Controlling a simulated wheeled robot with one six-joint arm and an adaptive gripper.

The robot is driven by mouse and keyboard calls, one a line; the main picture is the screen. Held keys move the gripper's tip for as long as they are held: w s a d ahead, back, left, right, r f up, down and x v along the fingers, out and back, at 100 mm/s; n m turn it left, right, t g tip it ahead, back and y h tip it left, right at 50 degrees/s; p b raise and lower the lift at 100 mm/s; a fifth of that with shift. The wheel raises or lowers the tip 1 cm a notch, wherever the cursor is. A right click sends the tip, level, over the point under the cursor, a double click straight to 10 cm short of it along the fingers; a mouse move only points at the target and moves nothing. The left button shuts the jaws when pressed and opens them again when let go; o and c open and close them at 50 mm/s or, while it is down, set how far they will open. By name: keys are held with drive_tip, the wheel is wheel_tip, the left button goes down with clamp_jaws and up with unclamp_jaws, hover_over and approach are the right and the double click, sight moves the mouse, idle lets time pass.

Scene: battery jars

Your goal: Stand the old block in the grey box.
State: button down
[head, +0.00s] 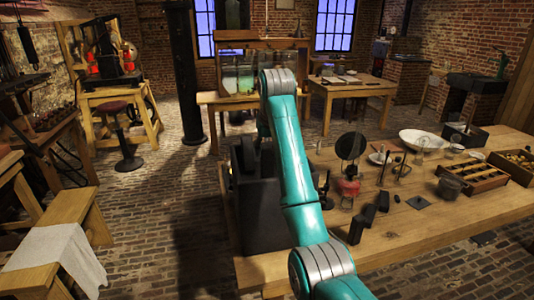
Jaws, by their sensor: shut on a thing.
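My teal arm rises from the bottom right and bends down at its far end. My gripper (248,156) is a dark shape below the wrist, partly hidden by the arm, above the left end of the table. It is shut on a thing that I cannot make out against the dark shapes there. A large dark grey box (262,215) stands on the table's left end, just below and nearer than the gripper. Its right side is hidden by my arm. I cannot tell whether the held thing is inside or above a box.
On the wooden table (440,225), several small dark blocks (368,215) stand right of my arm. The table's front right is mostly clear.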

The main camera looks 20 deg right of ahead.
drive_tip(key=shift+f, duration=0.85)
drive_tip(key=c, duration=0.7)
unclamp_jaws()
drive_tip(key=shift+f, duration=0.15)
drive_tip(key=shift+o, duration=0.2)
